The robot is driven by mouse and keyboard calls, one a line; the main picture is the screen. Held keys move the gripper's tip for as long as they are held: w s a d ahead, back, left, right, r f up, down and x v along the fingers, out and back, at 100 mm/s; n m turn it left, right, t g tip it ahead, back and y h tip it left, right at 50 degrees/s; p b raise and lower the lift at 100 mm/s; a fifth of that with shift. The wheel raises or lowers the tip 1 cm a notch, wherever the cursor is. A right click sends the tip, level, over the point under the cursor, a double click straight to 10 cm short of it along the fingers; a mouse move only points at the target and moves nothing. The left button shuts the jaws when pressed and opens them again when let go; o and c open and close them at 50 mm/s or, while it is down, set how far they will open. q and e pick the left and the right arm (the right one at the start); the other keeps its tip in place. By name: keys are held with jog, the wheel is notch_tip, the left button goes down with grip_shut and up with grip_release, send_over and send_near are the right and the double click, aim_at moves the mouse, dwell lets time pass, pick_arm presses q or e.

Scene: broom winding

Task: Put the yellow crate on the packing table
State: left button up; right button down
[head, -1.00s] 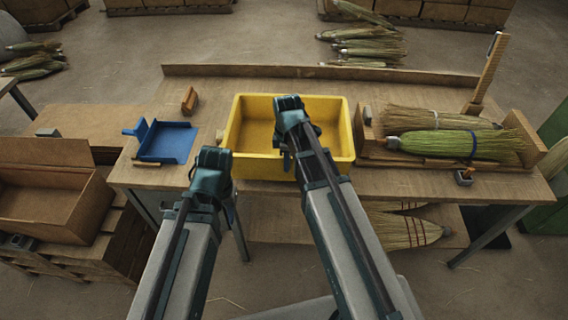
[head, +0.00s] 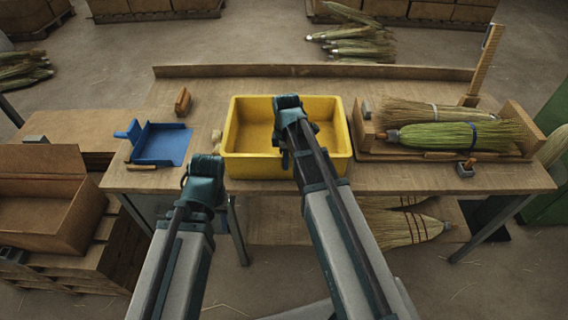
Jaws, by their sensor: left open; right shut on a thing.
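The yellow crate (head: 337,165) is an open, empty-looking box. It appears upright over the front middle of the wooden table (head: 400,180), close to its front edge. I cannot tell whether its base touches the top. My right gripper (head: 284,160) is shut at the crate's near wall, right of its middle; the arm hides part of the crate, and the fingertips are hard to see. My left gripper (head: 196,195) is open and empty, in front of the table edge, left of the crate and apart from it.
A blue dustpan (head: 165,144) and a brown block (head: 183,101) lie left of the crate. A wooden tray (head: 515,120) with brooms is close on its right. A cardboard box (head: 45,205) stands at the far left. A low board runs along the table's back.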

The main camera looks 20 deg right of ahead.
jog(key=shift+f, duration=0.15)
jog(key=c, duration=1)
grip_release()
jog(key=shift+o, duration=0.2)
jog(key=shift+r, duration=0.25)
notch_tip(320, 180, up, 12)
jog(key=p, duration=1.2)
jog(key=s+a+m+h, duration=0.1)
jog(key=s+a+m, duration=1)
jog(key=s, duration=0.5)
jog(key=shift+s+a, duration=0.2)
jog(key=shift+a, duration=0.45)
jog(key=shift+f, duration=0.1)
